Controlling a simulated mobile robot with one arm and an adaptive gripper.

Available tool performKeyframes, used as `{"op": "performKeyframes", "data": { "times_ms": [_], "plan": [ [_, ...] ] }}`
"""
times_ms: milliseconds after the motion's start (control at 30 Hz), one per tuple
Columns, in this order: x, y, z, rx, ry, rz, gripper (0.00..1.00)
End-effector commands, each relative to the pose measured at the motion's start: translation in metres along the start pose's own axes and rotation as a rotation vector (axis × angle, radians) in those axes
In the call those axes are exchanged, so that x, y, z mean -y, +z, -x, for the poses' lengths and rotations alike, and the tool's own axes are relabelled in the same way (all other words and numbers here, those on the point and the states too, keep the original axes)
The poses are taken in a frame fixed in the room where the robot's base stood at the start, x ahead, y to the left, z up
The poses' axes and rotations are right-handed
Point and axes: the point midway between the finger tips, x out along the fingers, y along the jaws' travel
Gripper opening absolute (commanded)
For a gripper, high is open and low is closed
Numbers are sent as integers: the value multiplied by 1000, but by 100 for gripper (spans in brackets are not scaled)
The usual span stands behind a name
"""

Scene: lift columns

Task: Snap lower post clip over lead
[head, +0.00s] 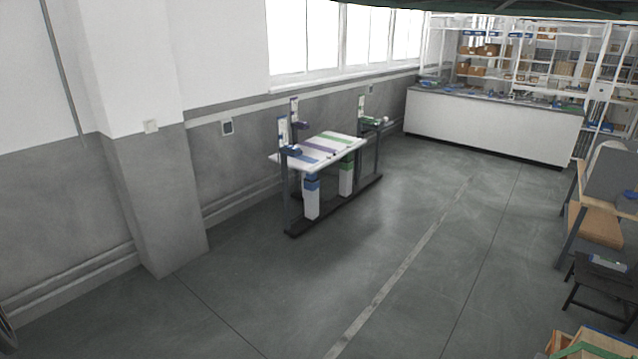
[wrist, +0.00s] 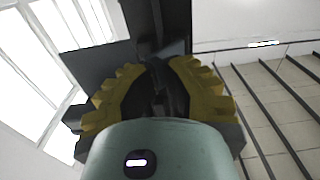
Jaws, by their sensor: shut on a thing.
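My gripper (wrist: 158,75) shows in the wrist view, with its yellow toothed fingers curved in around a dark part. It is shut on a dark thing (wrist: 156,42), whose shape is hard to make out against the black behind it. In the head view a bench with lift columns (head: 345,140) stands by the wall. Upright posts at its left and far ends carry blue, purple and green parts. The lower post clip and the lead are too small to tell apart here. My gripper is not visible in the head view.
A long white counter (head: 490,128) stands at the back below shelving (head: 540,50). A black stool (head: 600,280) and wooden furniture (head: 597,225) stand at the right. A wall pillar (head: 155,200) juts out at left. The grey floor before the bench is clear.

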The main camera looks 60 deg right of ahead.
Motion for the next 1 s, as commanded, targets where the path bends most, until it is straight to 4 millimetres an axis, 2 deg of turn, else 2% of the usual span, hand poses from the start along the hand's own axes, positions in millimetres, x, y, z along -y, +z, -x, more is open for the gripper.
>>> {"op": "performKeyframes", "data": {
  "times_ms": [700,1000],
  "plan": [
    [-2,2,58,-3,8,1,0],
    [-2,0,68,0,5,-1,0]
  ]
}}
